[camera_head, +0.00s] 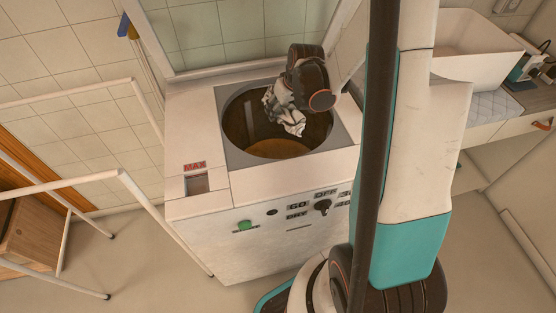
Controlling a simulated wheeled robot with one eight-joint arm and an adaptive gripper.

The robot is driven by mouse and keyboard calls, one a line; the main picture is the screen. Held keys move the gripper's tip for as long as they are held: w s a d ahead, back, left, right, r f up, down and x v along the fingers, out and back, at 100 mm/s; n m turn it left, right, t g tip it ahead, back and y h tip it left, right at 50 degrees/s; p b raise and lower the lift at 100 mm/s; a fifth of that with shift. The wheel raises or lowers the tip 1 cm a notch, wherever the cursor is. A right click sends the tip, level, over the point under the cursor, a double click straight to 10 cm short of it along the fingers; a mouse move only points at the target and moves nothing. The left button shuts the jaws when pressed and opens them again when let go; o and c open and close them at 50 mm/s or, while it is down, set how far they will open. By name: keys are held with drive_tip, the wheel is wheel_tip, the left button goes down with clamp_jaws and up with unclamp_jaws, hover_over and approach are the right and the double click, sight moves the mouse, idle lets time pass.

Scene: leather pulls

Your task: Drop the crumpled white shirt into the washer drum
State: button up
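The washer (260,235) is a white top-loading box with a square grey plate around its round opening. The drum (250,122) is open, dark inside, with a brownish bottom. The crumpled white shirt (289,118) hangs below the end of my arm, over the right half of the drum opening. My gripper (281,98) is above the opening, with the shirt bunched at its end. The shirt and the dark wrist hide the fingers, so their opening does not show. I cannot tell how far the shirt's lower end reaches into the drum.
A white rack frame (90,185) stands left of the washer. A white basin (470,45) and a counter (525,100) with an orange-handled drawer are at the right. My arm covers the washer's right side. A wooden box (30,235) is at the far left.

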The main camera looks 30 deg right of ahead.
drive_tip(key=o, duration=0.4)
drive_tip(key=shift+r, duration=0.1)
drive_tip(key=v, duration=1.2)
drive_tip(key=shift+s, duration=0.1)
